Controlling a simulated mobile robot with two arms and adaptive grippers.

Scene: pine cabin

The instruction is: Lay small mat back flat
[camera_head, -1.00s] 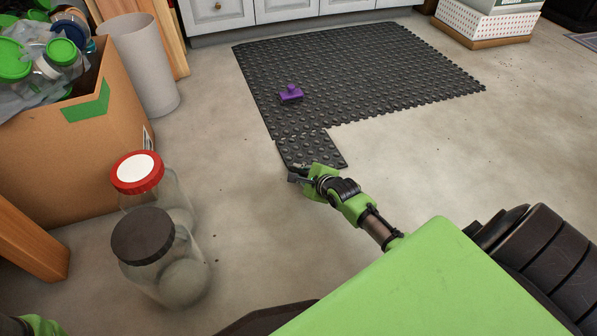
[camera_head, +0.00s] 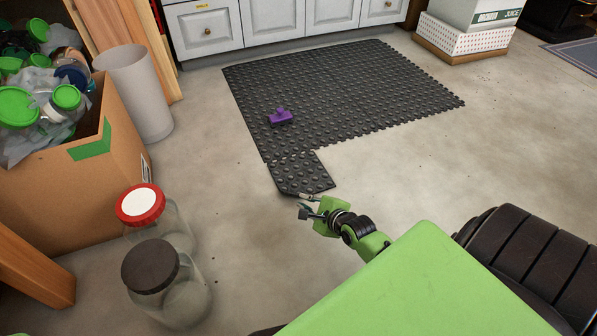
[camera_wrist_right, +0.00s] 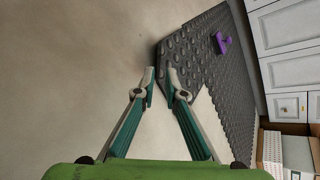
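The small mat (camera_head: 302,174), a black studded rubber tile, lies on the floor against the near left corner of the large black mat (camera_head: 340,85). It looks mostly flat, with a dark line along its near left edge; I cannot tell if that edge is slightly raised. My right gripper (camera_head: 305,205) is just in front of the small mat's near edge, fingers apart and empty. In the right wrist view the small mat (camera_wrist_right: 180,60) shows just beyond the open fingertips (camera_wrist_right: 162,75). My left gripper is not in view.
A purple object (camera_head: 281,118) lies on the large mat. Two lidded glass jars (camera_head: 172,285), a cardboard box of jars (camera_head: 75,195) and a grey bin (camera_head: 137,95) stand at left. White cabinets (camera_head: 275,25) line the back.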

